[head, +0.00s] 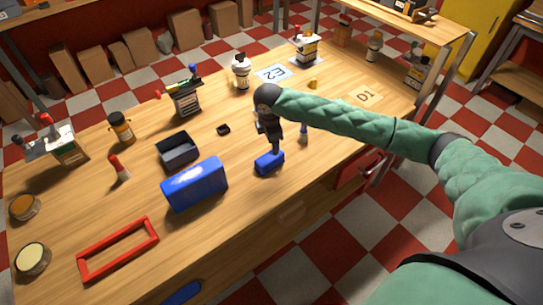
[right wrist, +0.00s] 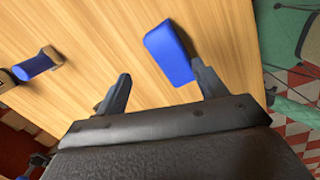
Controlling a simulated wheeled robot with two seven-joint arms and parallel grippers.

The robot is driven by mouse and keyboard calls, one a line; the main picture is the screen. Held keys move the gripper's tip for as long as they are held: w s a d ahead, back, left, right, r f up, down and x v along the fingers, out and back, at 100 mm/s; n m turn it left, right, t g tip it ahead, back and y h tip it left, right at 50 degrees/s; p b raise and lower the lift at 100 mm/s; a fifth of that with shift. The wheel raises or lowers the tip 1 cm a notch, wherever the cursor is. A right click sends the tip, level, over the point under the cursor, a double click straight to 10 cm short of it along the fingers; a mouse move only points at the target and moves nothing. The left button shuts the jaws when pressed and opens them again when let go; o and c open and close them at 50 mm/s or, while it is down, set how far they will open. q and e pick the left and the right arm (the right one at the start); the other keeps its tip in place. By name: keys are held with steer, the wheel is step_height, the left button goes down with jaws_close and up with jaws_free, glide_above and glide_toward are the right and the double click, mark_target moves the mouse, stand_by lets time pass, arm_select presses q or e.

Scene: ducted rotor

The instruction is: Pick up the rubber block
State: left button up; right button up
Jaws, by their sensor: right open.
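A small blue block (head: 268,163), which looks like the rubber block, lies on the wooden table near its front edge. My right gripper (head: 273,148) points down just above it and overlaps it in the head view. In the right wrist view the fingers of this gripper (right wrist: 160,88) are apart with nothing held. The blue block (right wrist: 168,52) shows there beyond the fingertips, nearer the right finger. Whether a finger touches it I cannot tell. My left gripper is not in view.
A larger blue box (head: 195,185) and a dark open tray (head: 178,150) stand to the left. A small dark piece (head: 223,129) lies behind. A blue-handled item (right wrist: 38,65) is nearby. A red frame (head: 118,250) lies at the front left. Bare tabletop surrounds the block.

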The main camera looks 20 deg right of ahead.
mark_target(269, 157)
steer(key=shift+s+a+f+n+g+y, duration=0.15)
steer(key=shift+s+n+g+y, duration=0.1)
steer(key=shift+n, duration=0.35)
steer(key=shift+s+a+f+n+g+y, duration=0.15)
steer(key=shift+n+g, duration=0.1)
steer(key=shift+n, duration=0.35)
steer(key=shift+s+d+r+n, duration=0.1)
steer(key=shift+d+n, duration=0.05)
steer(key=shift+n, duration=0.45)
steer(key=shift+f+n, duration=0.3)
steer(key=shift+f, duration=0.2)
steer(key=shift+f+p, duration=0.6)
steer(key=shift+f, duration=0.45)
steer(key=f+p, duration=0.3)
steer(key=f, duration=0.1)
steer(key=shift+a, duration=0.25)
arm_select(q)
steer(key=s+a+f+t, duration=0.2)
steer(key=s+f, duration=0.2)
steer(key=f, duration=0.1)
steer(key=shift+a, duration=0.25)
arm_select(e)
steer(key=shift+f, duration=0.4)
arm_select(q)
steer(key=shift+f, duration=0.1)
